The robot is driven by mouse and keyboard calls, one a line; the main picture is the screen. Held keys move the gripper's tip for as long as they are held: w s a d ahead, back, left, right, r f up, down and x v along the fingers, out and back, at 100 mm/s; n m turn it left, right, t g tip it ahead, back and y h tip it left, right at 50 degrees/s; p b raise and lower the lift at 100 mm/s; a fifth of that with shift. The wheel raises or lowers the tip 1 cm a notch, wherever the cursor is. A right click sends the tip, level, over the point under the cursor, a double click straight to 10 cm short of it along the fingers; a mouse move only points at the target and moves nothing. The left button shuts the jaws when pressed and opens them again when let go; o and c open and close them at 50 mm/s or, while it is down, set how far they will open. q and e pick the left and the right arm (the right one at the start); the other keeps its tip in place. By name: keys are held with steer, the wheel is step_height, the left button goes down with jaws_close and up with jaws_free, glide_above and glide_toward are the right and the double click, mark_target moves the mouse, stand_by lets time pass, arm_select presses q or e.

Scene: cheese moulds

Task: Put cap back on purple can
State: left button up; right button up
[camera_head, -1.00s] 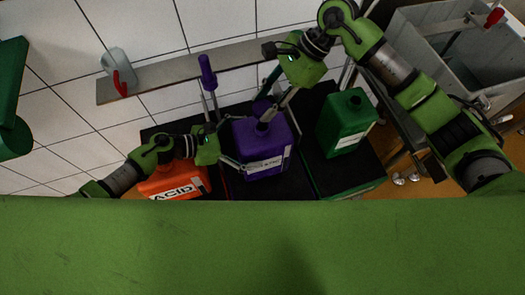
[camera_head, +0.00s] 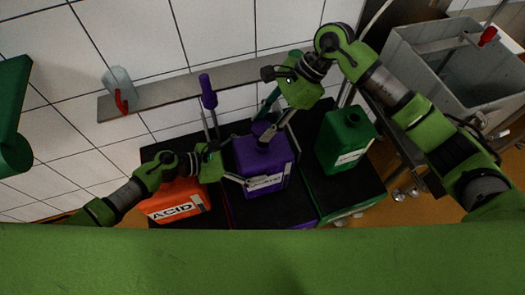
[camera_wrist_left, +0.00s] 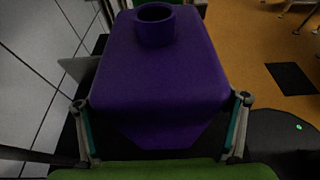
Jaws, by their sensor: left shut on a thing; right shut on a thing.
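The purple can (camera_head: 262,168) stands upright on the dark platform, with a white label on its front. Its neck is uncovered and open in the left wrist view (camera_wrist_left: 155,24). My left gripper (camera_head: 233,180) is shut on the can's body, one finger on each side, as the left wrist view shows (camera_wrist_left: 163,133). My right gripper (camera_head: 268,138) points down at the can's neck from above right in the head view. It is shut on a small purple piece, apparently the cap, mostly hidden by the fingers. The gap between piece and neck cannot be judged.
An orange ACID can (camera_head: 177,201) stands to the left and a green can (camera_head: 345,139) to the right. A purple-handled upright rod (camera_head: 208,92) rises behind the can. A grey shelf (camera_head: 165,93) carries a clear jug (camera_head: 118,82). A grey basin (camera_head: 455,62) is at the upper right.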

arm_select(q)
steer(key=shift+d, duration=0.15)
arm_select(e)
glide_above(257, 149)
steer(key=w+d, duration=0.1)
steer(key=d, duration=0.2)
steer(key=shift+w+a+f, duration=0.1)
steer(key=shift+a+f, duration=0.05)
steer(key=shift+f, duration=0.9)
steer(key=shift+w+a+f, duration=0.1)
steer(key=shift+f, duration=0.95)
arm_select(q)
steer(key=shift+s, duration=0.1)
arm_select(e)
steer(key=shift+d+f, duration=0.1)
steer(key=shift+f, duration=0.8)
arm_select(q)
steer(key=shift+s+f, duration=0.1)
arm_select(e)
steer(key=shift+f, duration=0.55)
